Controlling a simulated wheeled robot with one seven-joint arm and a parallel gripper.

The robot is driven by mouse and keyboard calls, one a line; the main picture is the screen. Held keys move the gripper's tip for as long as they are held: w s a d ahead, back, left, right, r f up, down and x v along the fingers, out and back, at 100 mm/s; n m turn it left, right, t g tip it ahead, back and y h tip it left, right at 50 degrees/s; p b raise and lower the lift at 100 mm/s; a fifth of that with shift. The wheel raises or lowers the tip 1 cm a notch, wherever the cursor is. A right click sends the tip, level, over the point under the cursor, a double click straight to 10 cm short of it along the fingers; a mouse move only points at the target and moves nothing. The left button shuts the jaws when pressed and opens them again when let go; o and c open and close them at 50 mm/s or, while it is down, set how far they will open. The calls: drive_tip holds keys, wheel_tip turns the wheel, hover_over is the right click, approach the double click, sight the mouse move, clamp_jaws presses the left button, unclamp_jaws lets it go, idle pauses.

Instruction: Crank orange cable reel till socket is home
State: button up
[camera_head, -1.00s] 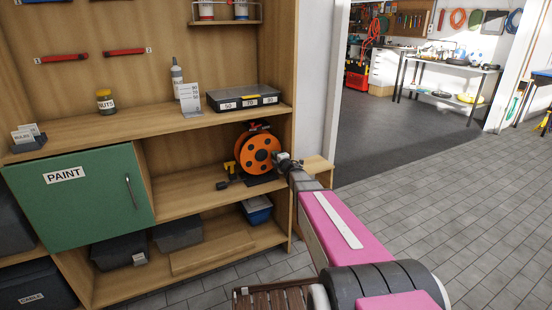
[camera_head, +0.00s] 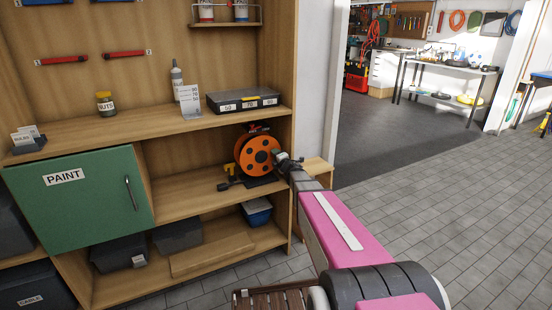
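The orange cable reel (camera_head: 257,155) stands upright on the middle shelf of the wooden workbench, at its right end, with dark holes in its round face. A dark socket (camera_head: 224,186) lies on the shelf at the reel's lower left, close to a small yellow part (camera_head: 231,170). My gripper (camera_head: 281,158) is at the right edge of the reel's face, at the end of my pink arm. Its fingers are too small and too hidden to tell whether they are shut on a crank handle.
The worktop (camera_head: 150,125) above the reel carries a black organizer case (camera_head: 243,101). A green PAINT door (camera_head: 80,195) closes the left compartment. A blue bin (camera_head: 257,211) sits on the shelf below. Tiled floor (camera_head: 440,210) is clear to the right.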

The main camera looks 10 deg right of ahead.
drive_tip(key=v, duration=1)
drive_tip(key=shift+s, duration=0.4)
drive_tip(key=shift+d, duration=0.1)
